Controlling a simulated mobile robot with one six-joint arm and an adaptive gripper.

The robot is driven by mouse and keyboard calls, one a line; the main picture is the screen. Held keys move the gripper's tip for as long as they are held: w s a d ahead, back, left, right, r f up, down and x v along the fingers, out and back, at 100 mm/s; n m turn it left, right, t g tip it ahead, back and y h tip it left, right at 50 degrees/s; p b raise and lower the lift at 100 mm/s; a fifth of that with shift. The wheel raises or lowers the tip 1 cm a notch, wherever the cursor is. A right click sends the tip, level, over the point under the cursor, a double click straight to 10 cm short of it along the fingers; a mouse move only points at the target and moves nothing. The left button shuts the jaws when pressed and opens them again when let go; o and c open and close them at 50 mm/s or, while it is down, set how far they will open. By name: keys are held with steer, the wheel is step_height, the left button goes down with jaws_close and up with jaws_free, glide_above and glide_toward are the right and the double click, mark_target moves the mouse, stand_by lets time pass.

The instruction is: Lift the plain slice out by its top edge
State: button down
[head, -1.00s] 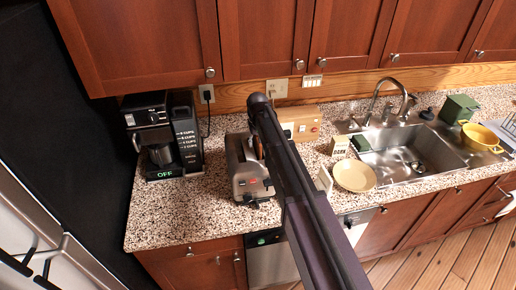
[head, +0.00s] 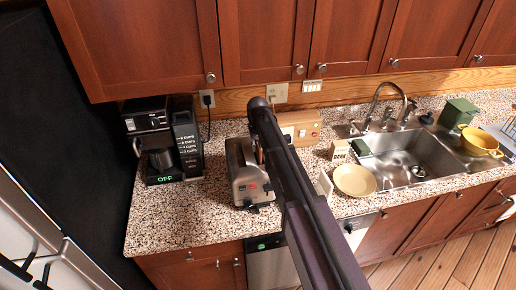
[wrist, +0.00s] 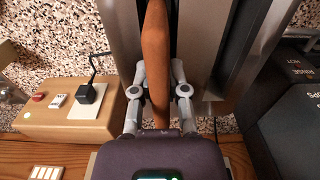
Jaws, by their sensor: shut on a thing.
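A metallic toaster (head: 243,180) stands on the speckled counter, partly hidden behind my arm in the head view. In the wrist view its grey sides (wrist: 122,35) lie on both sides of a plain brown slice (wrist: 155,40), seen edge-on. My gripper (wrist: 158,90) is shut on the slice, one finger on each face near its edge. The slice runs up the picture between the toaster's sides; I cannot tell how deep it sits in the slot. My fingers are hidden behind my arm in the head view.
A coffee maker (head: 160,142) stands left of the toaster. A wooden box (head: 300,127) with a red button is behind and right. A cream plate (head: 354,180) and the sink (head: 405,160) are farther right. Cabinets (head: 265,45) hang above.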

steer(key=shift+r+p, duration=4.8)
steer(key=shift+r, duration=0.1)
steer(key=shift+s, duration=0.15)
